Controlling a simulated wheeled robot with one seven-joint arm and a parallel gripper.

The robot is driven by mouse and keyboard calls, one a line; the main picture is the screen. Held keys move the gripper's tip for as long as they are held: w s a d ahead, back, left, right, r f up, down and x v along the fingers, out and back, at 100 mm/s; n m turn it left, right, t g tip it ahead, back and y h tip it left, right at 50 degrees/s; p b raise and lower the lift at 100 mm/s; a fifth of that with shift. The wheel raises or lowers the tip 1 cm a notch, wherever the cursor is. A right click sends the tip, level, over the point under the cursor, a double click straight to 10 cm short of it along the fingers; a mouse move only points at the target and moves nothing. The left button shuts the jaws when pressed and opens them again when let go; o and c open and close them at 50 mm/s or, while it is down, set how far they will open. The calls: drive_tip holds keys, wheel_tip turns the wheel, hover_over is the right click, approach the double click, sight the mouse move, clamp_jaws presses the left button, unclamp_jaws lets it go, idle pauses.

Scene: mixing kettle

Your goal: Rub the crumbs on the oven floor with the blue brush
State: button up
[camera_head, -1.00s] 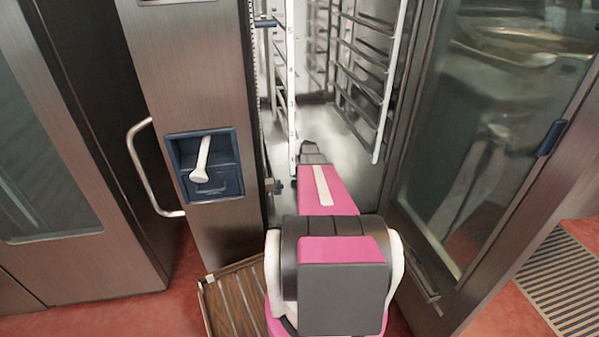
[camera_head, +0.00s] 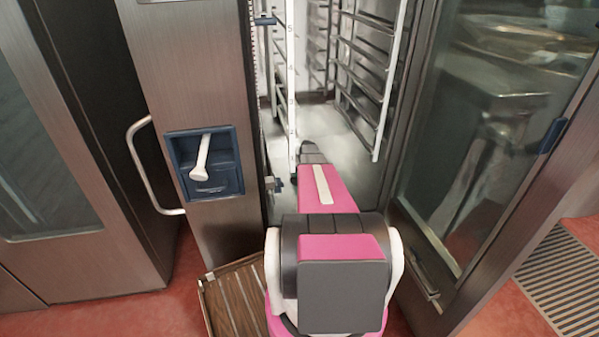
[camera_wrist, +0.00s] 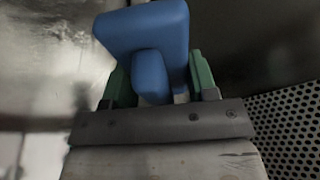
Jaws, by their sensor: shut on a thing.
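The blue brush (camera_wrist: 142,32) shows large in the wrist view, its blue body across the top and a blue stub running down between the fingers. My gripper (camera_wrist: 155,82), with green fingers, is shut on the brush. In the head view my pink and black arm reaches into the open oven and hides the gripper and brush. The oven floor (camera_head: 345,128) shows as a pale metal surface beyond the arm. I cannot make out the crumbs clearly. I cannot tell whether the brush touches the floor.
Rack rails (camera_head: 362,75) line the oven's inside, with a white upright (camera_head: 291,90) at the left of the opening. The open glass door (camera_head: 490,130) stands at the right. A perforated panel (camera_wrist: 290,125) is close at right in the wrist view. A slatted wooden crate (camera_head: 235,295) lies below.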

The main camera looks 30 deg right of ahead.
drive_tip(key=shift+f, duration=0.5)
drive_tip(key=shift+d, duration=0.1)
